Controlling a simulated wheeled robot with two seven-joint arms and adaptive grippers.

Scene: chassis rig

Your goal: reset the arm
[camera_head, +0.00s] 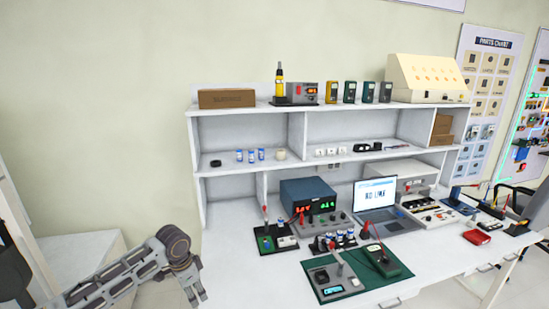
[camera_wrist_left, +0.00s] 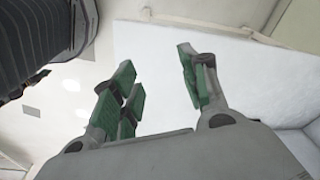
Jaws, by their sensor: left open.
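My left arm comes in from the lower left in the head view. Its gripper (camera_head: 195,296) points down beside the left end of the white workbench (camera_head: 240,262), apart from the things on it. In the left wrist view my left gripper (camera_wrist_left: 157,70) shows green-padded fingers spread apart, with nothing between them. My right arm and gripper are not in view.
Shelves above hold a brown box (camera_head: 227,98) and several meters. The bench's left front is clear.

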